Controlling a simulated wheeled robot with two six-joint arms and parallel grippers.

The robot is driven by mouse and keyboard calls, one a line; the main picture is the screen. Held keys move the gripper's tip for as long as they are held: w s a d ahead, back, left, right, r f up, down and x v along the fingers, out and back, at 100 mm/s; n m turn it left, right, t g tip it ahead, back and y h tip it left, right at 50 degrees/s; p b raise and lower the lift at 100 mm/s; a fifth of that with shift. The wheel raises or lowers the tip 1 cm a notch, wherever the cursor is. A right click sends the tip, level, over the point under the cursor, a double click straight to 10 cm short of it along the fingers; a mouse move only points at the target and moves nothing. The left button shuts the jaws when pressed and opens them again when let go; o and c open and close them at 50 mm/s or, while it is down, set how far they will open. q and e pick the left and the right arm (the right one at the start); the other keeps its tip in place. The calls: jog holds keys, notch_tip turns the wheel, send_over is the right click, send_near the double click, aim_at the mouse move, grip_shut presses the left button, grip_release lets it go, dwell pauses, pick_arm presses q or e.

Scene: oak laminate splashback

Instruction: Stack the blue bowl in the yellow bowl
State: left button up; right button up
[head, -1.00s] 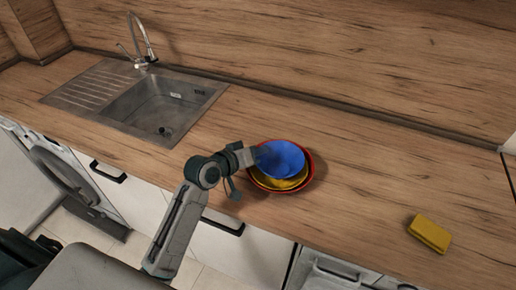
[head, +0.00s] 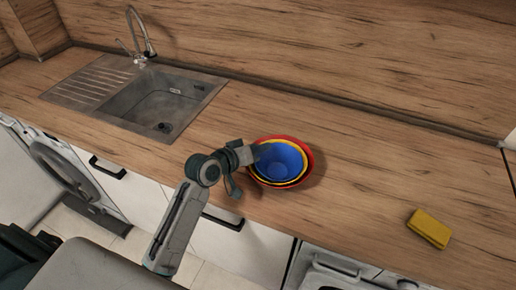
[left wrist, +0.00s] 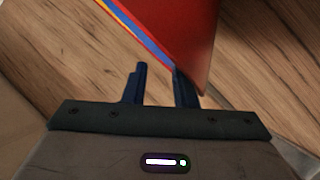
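The blue bowl (head: 279,163) sits inside the yellow bowl (head: 296,182), about level, with a thin yellow rim showing around it. The yellow bowl rests in a larger red bowl (head: 312,163) on the counter. My left gripper (head: 258,152) is at the left side of the stacked rims. In the left wrist view its two fingers (left wrist: 158,75) stand apart with a gap between them. The layered rims and the red bowl's outer wall (left wrist: 190,35) are close to the right finger; whether they touch I cannot tell. My right gripper is not in view.
A metal sink (head: 150,105) with a tap (head: 140,50) is at the left. A yellow sponge (head: 429,228) lies at the front right. The wooden counter (head: 370,175) is clear between the bowls and the sponge. The splashback rises behind.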

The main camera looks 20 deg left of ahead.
pick_arm(q)
jog(key=shift+f, duration=0.1)
jog(key=shift+r, duration=0.65)
jog(key=b+v, duration=0.1)
jog(key=v, duration=1.1)
jog(key=shift+b, duration=0.35)
